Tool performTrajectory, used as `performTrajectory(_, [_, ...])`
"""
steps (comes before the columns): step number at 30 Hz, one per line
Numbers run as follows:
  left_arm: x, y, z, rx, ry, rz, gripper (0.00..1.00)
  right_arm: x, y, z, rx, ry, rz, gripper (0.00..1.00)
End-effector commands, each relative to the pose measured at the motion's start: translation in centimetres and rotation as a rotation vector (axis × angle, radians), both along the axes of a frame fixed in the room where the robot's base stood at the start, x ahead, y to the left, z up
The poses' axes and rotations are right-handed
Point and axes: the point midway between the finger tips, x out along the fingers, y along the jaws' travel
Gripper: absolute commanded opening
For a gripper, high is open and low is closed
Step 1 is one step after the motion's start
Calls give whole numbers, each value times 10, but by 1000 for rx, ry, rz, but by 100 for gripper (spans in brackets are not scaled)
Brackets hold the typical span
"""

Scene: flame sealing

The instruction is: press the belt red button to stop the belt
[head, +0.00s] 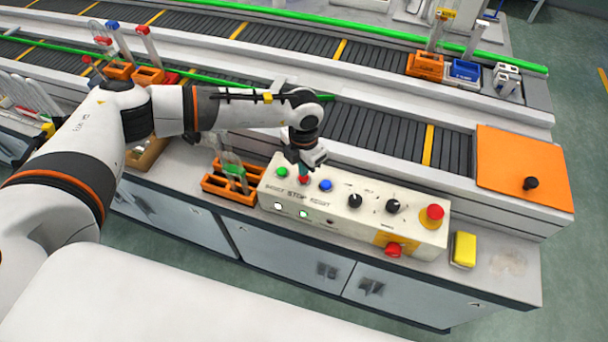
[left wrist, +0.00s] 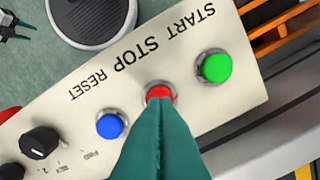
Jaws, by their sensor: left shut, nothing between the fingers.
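The cream control box (head: 345,222) stands on the bench in front of the belt (head: 372,130). On its top are a green START button (left wrist: 216,67), a red STOP button (left wrist: 159,92) and a blue RESET button (left wrist: 110,125). The green button (head: 282,171) and blue button (head: 325,185) show beside my gripper in the head view. My left gripper (head: 304,176) is shut and empty, pointing down at the red button. In the left wrist view its teal fingers cover part of that button; whether they touch it I cannot tell. My right gripper is not seen.
A red mushroom button (head: 432,214) and black knobs (head: 355,201) sit farther right on the box. An orange rack (head: 230,187) with tubes stands close left of it. A yellow block (head: 464,249) lies to its right. An orange plate (head: 520,170) covers the belt's right end.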

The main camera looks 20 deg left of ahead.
Motion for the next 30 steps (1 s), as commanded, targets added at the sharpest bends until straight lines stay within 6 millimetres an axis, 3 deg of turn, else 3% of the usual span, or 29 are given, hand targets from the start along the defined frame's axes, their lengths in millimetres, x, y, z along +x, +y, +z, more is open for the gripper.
performTrajectory(30, [0,0,-16,0,0,0,0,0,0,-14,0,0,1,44])
